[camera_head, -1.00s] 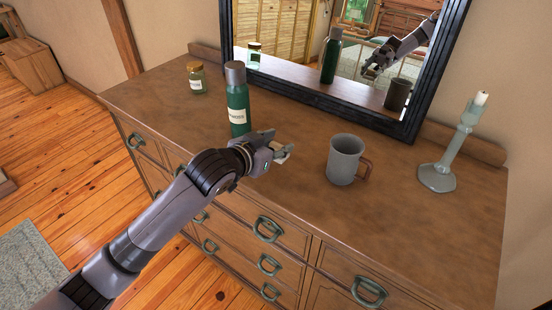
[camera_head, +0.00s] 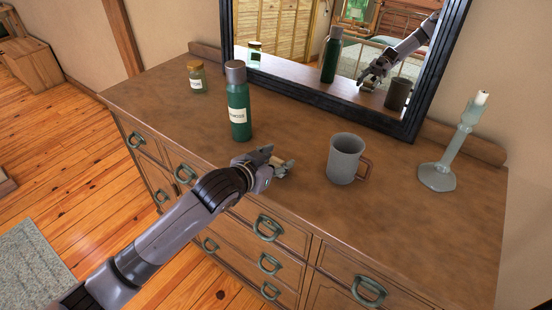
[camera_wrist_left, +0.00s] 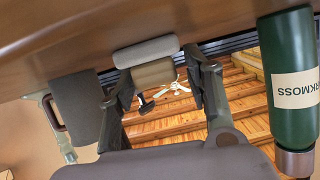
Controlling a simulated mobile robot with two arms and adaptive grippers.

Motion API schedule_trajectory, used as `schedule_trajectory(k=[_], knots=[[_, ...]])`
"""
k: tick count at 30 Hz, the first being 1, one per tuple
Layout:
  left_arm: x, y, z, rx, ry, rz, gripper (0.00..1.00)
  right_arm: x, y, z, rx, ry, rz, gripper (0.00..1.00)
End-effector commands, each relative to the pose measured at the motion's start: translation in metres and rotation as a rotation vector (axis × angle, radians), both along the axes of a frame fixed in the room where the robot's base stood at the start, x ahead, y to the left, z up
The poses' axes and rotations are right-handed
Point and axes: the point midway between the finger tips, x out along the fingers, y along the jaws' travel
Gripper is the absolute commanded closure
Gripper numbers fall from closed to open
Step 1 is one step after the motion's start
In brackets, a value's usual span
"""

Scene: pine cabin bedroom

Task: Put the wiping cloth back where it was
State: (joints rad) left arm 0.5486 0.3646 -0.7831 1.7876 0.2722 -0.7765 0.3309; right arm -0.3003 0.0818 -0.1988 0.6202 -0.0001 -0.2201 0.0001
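A narrow gap shows between the cloth and the right-hand finger; the cloth overlaps the left-hand one. Whether the cloth's underside rests on the wood is hidden. My right gripper is not in view.
On the dresser top (camera_head: 240,185), a green bottle (camera_head: 238,105) stands behind my gripper and a grey mug (camera_head: 344,160) to its right. A jar (camera_head: 196,78) stands back left, a candlestick (camera_head: 447,160) right. A black-framed mirror (camera_head: 408,128) stands behind. The front right top is clear.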

Motion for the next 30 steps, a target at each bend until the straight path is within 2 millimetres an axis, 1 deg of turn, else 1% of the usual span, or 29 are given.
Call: schedule_trajectory(k=[1, 4, 14, 16, 20, 27, 30], knots=[[0.0, 0.0, 0.0, 0.0, 0.0, 0.0, 0.49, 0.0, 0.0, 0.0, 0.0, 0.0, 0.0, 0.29], [0.0, 0.0, 0.0, 0.0, 0.0, 0.0, 0.42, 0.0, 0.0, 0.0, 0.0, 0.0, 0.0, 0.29], [0.0, 0.0, 0.003, 0.0, -0.001, 0.0, 0.42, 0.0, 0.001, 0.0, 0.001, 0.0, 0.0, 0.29], [-0.003, 0.003, 0.004, 0.002, 0.0, 0.001, 0.42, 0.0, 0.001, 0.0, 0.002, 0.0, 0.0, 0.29], [-0.019, 0.012, 0.011, 0.001, 0.0, 0.0, 0.42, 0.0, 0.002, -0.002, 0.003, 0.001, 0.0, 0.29], [-0.059, 0.038, 0.031, 0.001, 0.0, 0.0, 0.42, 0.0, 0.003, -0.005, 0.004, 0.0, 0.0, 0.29], [-0.074, 0.047, 0.038, 0.002, 0.0, 0.0, 0.42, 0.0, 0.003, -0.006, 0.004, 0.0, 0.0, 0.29]])
